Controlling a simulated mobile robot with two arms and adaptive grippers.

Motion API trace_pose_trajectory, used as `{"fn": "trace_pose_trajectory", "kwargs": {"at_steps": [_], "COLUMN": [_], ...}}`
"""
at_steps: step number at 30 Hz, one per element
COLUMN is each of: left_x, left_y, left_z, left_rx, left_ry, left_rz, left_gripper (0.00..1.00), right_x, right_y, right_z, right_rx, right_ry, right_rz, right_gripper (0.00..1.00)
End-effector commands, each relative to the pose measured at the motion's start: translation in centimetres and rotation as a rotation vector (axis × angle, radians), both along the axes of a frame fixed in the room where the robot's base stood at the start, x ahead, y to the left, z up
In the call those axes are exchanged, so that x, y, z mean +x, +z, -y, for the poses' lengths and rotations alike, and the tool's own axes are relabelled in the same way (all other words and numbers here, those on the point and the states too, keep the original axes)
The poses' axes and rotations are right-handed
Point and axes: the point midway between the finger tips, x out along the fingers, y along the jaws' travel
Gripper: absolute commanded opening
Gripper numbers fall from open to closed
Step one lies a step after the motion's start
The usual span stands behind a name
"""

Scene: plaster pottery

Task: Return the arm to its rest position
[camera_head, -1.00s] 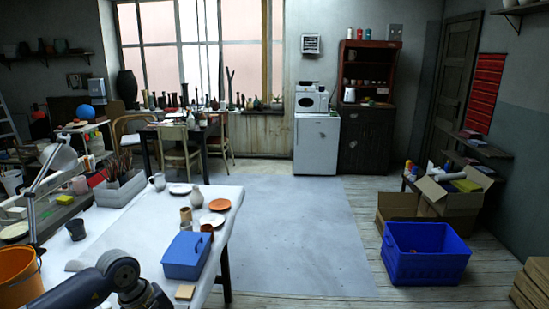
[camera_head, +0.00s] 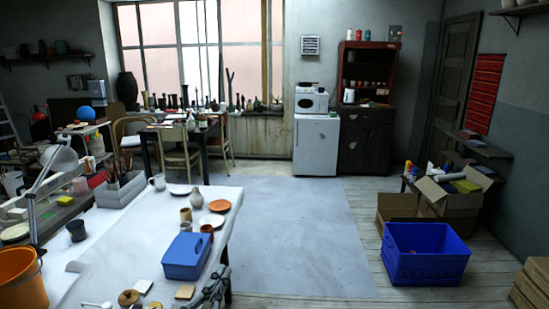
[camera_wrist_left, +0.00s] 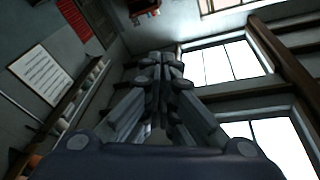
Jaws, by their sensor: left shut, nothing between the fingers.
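That view looks toward the walls and windows, not at the table.
A blue box (camera_head: 187,256), a wooden block (camera_head: 185,292), a round brown-lidded pot (camera_head: 129,298) and plates stand on the table near the gripper. An orange bucket (camera_head: 20,280) is at the left. A blue crate (camera_head: 425,265) stands on the floor at right. The middle floor is clear.

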Motion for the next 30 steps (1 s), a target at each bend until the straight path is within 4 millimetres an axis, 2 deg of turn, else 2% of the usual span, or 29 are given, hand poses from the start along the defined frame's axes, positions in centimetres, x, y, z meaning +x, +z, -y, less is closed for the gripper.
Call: {"fn": "trace_pose_trajectory", "kwargs": {"at_steps": [1, 3, 5, 6, 9, 12, 18, 23, 30], "left_x": [-0.6, -1.8, -3.5, -5.1, -9.7, -14.2, -22.1, -27.9, -26.7], "left_y": [-2.4, -6.1, -9.5, -11.8, -16.9, -20.5, -24.4, -25.9, -32.4], "left_z": [-2.1, -4.7, -6.7, -7.7, -9.5, -10.1, -9.9, -9.3, -9.1], "left_rx": [-0.042, -0.075, -0.094, -0.103, -0.106, -0.098, -0.074, -0.055, -0.041], "left_ry": [0.087, 0.197, 0.277, 0.321, 0.395, 0.422, 0.414, 0.375, 0.374], "left_rz": [-0.107, -0.266, -0.412, -0.515, -0.761, -0.963, -1.267, -1.467, -1.496], "left_gripper": [0.00, 0.00, 0.00, 0.00, 0.00, 0.00, 0.00, 0.00, 0.00], "right_x": [0.1, 0.1, 0.1, 0.1, 0.1, 0.1, 0.1, 0.1, 0.0], "right_y": [0.0, 0.0, 0.0, 0.0, 0.0, 0.0, 0.0, 0.0, -0.4], "right_z": [-0.1, -0.2, -0.3, -0.4, -0.6, -0.7, -0.7, -0.6, -0.3], "right_rx": [0.001, 0.002, 0.004, 0.005, 0.007, 0.008, 0.008, 0.008, 0.003], "right_ry": [-0.001, -0.001, -0.002, -0.002, -0.002, -0.003, -0.003, -0.002, -0.002], "right_rz": [0.001, 0.002, 0.001, 0.001, 0.002, 0.001, 0.000, 0.000, -0.001], "right_gripper": [0.40, 0.40, 0.40, 0.40, 0.40, 0.40, 0.40, 0.40, 0.40]}}
